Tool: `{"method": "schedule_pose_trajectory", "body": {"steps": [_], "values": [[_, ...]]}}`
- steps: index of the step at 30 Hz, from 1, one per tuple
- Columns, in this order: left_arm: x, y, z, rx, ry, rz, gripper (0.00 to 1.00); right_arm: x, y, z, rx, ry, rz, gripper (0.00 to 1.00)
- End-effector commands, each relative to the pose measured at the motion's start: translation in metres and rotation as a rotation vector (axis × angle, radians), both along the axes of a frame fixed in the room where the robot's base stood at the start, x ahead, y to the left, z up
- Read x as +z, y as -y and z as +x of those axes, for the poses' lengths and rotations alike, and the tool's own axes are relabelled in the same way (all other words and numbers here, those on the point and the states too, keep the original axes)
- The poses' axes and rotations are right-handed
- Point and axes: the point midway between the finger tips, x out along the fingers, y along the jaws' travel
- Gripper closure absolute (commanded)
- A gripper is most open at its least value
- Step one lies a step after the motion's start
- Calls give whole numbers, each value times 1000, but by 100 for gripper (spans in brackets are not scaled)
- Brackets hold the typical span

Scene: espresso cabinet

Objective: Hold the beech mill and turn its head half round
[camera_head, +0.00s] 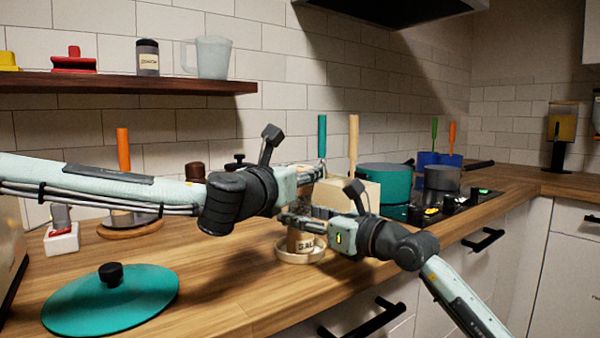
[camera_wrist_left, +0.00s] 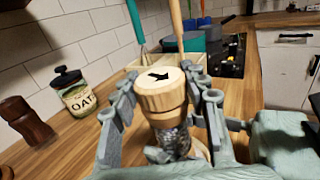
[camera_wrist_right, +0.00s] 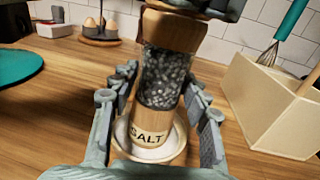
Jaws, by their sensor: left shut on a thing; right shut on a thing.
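The beech mill (camera_wrist_right: 165,75) has a clear body of dark grains and a SALT label. It stands upright in a shallow cream dish (camera_wrist_right: 178,150). The mill's pale head (camera_wrist_left: 160,100) carries a black arrow, which points toward the lower right in the left wrist view. My left gripper (camera_wrist_left: 163,88) is shut on the head, one finger on each side. My right gripper (camera_wrist_right: 160,88) is shut around the body below it. In the head view the grippers hide most of the mill; its label (camera_head: 305,245) shows low down.
A cream utensil box (camera_wrist_right: 270,105) stands close behind the mill. The teal pot (camera_head: 385,184) and hob are to the right. An OATS jar (camera_wrist_left: 78,95) and a dark brown mill (camera_wrist_left: 25,122) stand nearby. A teal lid (camera_head: 110,302) lies at the front left.

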Motion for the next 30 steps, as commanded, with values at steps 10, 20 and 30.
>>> {"method": "schedule_pose_trajectory", "body": {"steps": [10, 20, 30], "values": [[0, 0, -1, -86, 1, 1, 85, 0, -1, -1, 2, -1, 1, 100], [0, -1, 0, -84, 2, 1, 33, 0, -1, -1, 2, -1, 1, 100], [4, 0, 0, -83, 3, 1, 33, 0, -1, -1, 2, -1, 1, 100]]}}
